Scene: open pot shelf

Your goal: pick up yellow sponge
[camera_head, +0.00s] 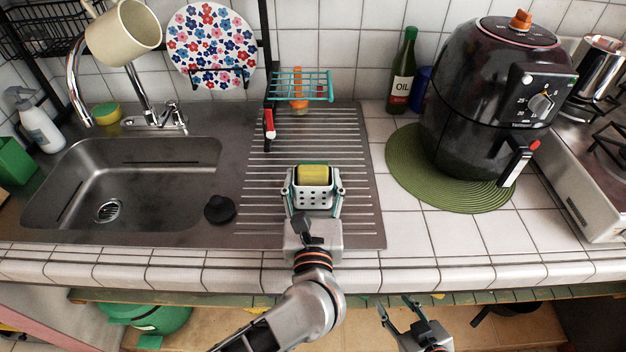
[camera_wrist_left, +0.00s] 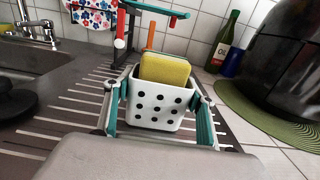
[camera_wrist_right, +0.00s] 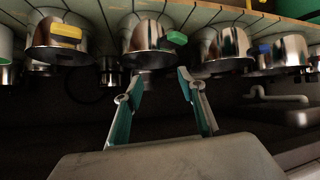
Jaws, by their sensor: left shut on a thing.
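A yellow sponge (camera_head: 313,174) with a green side stands in a white caddy with dark holes (camera_head: 313,197) on the drainboard. In the left wrist view the sponge (camera_wrist_left: 165,70) sticks up above the rim of the caddy (camera_wrist_left: 155,108); its lower part is hidden inside. My left gripper (camera_head: 314,186) has a finger on each side of the caddy and is shut on it, not on the sponge itself. Another yellow and green sponge (camera_head: 106,113) lies behind the sink. My right gripper (camera_head: 398,312) is low in front of the counter, open and empty, fingers apart in its wrist view (camera_wrist_right: 157,78).
A teal rack (camera_head: 303,86) with a red-handled item (camera_head: 269,124) stands behind the caddy. The sink (camera_head: 140,185) and a black plug (camera_head: 219,209) are to the left. An air fryer (camera_head: 480,110) on a green mat (camera_head: 415,165) is to the right.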

